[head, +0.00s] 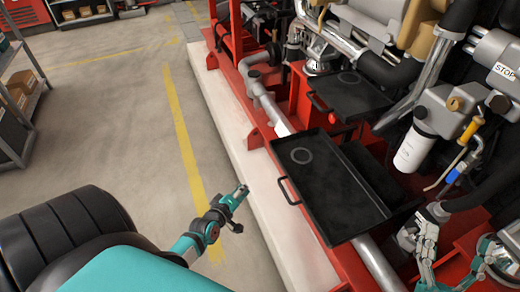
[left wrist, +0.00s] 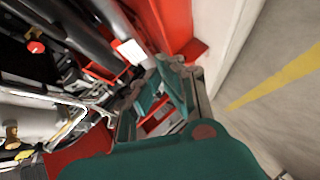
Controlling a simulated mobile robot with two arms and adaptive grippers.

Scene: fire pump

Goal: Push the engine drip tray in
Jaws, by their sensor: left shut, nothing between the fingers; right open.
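A black drip tray (head: 325,172) with a ring mark sticks out over the red pump frame, its handle (head: 289,191) facing left. A second black tray (head: 352,97) sits farther back, with its handle near the frame's edge. I cannot tell which is the engine's. My left gripper (head: 239,195) is shut and empty, left of the nearer tray's handle and apart from it. Its fingers also show in the left wrist view (left wrist: 178,88). My right gripper (head: 426,228) is open at the lower right, beside the machine, partly cut off; its fingertips are hard to make out.
A pale plinth (head: 262,185) runs under the red frame (head: 272,108). Pipes and a white filter (head: 413,150) crowd the right side. The floor with yellow lines (head: 185,140) is clear left of the plinth. A shelf (head: 18,100) stands at the far left.

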